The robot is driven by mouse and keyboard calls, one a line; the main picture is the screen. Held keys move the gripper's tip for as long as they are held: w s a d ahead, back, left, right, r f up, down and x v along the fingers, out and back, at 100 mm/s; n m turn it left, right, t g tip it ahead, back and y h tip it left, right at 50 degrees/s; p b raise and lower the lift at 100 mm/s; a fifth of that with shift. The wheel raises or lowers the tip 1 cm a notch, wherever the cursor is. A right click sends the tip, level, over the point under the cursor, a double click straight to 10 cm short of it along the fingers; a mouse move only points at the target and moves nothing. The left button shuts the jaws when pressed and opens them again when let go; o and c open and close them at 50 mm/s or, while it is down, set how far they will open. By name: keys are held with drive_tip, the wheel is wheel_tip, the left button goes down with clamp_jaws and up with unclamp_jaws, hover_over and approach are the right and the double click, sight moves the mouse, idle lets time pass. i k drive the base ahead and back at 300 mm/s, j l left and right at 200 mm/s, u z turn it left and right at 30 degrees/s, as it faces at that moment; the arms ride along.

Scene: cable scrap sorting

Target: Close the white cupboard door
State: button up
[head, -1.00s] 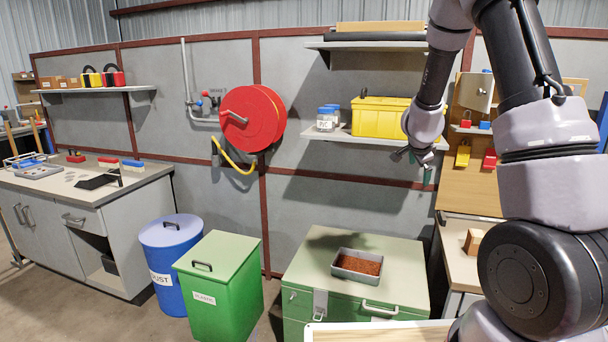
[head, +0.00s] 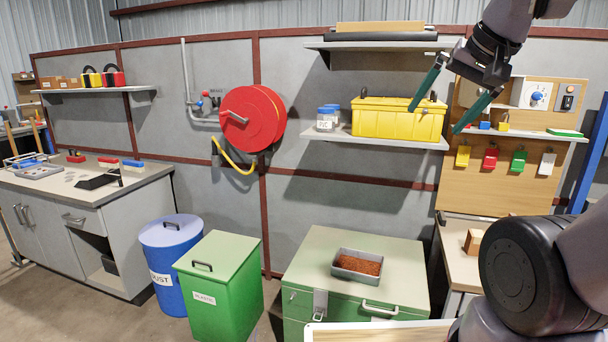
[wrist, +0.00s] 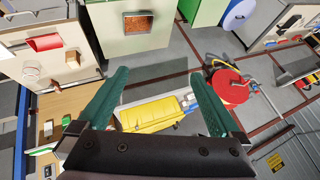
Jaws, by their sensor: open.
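No white cupboard door is clearly recognisable. A small white box (head: 535,94) with a blue dial is on the wooden board at the right in the head view; a pale panel beside its left edge is partly hidden by my gripper, and I cannot tell whether it is a door. My gripper (head: 435,119) is open and empty, its green fingers spread in front of the shelf with the yellow box. In the wrist view my gripper (wrist: 158,73) frames the yellow box (wrist: 150,114) between and beyond its fingers, with no visible contact.
The yellow box (head: 398,120) and lidded jars (head: 327,118) stand on the wall shelf (head: 330,138). Coloured tags hang on the wooden board (head: 500,190). A green cabinet (head: 320,260) carries a tray of scrap (head: 358,264). Blue and green bins (head: 225,280) stand left.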

sight(471, 92)
drive_tip(key=z, duration=0.75)
